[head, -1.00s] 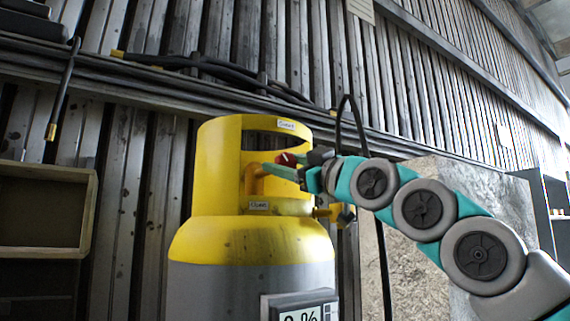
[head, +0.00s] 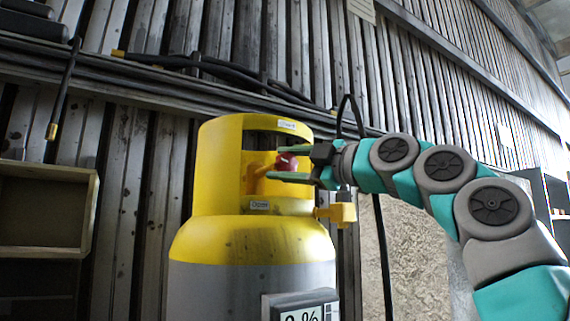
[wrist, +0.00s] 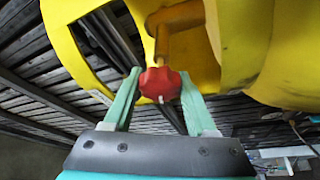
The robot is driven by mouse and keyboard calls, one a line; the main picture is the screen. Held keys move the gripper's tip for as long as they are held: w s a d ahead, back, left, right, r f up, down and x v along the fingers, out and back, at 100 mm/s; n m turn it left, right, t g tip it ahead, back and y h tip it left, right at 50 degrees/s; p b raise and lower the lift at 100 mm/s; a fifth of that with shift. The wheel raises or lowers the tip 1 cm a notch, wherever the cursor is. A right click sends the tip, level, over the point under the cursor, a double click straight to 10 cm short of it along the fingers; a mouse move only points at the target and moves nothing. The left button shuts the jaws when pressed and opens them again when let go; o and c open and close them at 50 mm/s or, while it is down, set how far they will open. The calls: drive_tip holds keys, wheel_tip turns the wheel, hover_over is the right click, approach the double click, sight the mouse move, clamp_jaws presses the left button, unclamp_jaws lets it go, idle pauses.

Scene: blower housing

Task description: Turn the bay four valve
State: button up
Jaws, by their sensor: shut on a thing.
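The valve is a red lobed knob (head: 286,163) on an orange-yellow stem (head: 258,178) inside the yellow collar (head: 218,165) of a grey-and-yellow tank (head: 250,245). The knob also shows in the wrist view (wrist: 160,85), with a small pale mark on its edge. My gripper (head: 277,164) reaches in from the right, its green fingers one above and one below the knob. In the wrist view the fingers stand at either side of the knob, and my gripper is shut on it. No bay number is visible.
Small labels sit above (head: 287,125) and below (head: 259,205) the collar opening; their text is hard to read. A display (head: 301,307) at the bottom shows a partly cut-off percent reading. A brass side fitting (head: 338,213) and a black hose (head: 384,255) lie beneath my wrist.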

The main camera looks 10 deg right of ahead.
sight(292, 164)
drive_tip(key=shift+n+g, duration=0.5)
drive_tip(key=shift+n, duration=0.5)
idle(0.6)
drive_tip(key=o, duration=1.4)
drive_tip(key=b+v, duration=0.1)
drive_tip(key=v, duration=0.5)
drive_tip(key=shift+s+d+f, duration=0.1)
drive_tip(key=shift+s+d, duration=0.05)
drive_tip(key=shift+d, duration=0.15)
drive_tip(key=shift+s+d, duration=0.25)
drive_tip(key=shift+s, duration=0.25)
